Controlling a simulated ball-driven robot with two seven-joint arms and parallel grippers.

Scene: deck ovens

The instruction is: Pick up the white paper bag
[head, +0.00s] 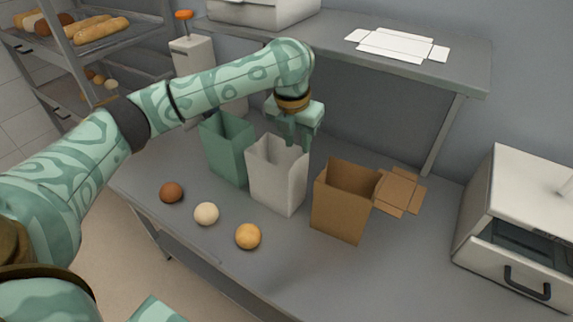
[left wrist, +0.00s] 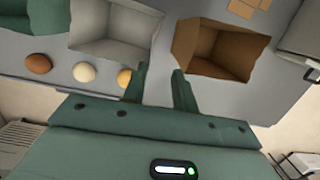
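The white paper bag (head: 275,187) stands upright and open-topped on the grey table, between a green bag and a brown bag. In the left wrist view the white bag (left wrist: 100,48) shows at the upper left, its inside looking empty. My left gripper (head: 302,142) is at the far right part of the white bag's rim in the head view. Its two fingers (left wrist: 159,72) are apart in the left wrist view, with nothing seen held between them. Whether a finger touches the bag I cannot tell. My right gripper is not in view.
The green bag (head: 226,150) stands close on the left, the brown bag (head: 341,208) on the right. Three rolls, dark (head: 171,192), pale (head: 206,214) and golden (head: 248,236), lie in front. A flat brown carton (head: 402,191) and a white oven (head: 520,225) are farther right.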

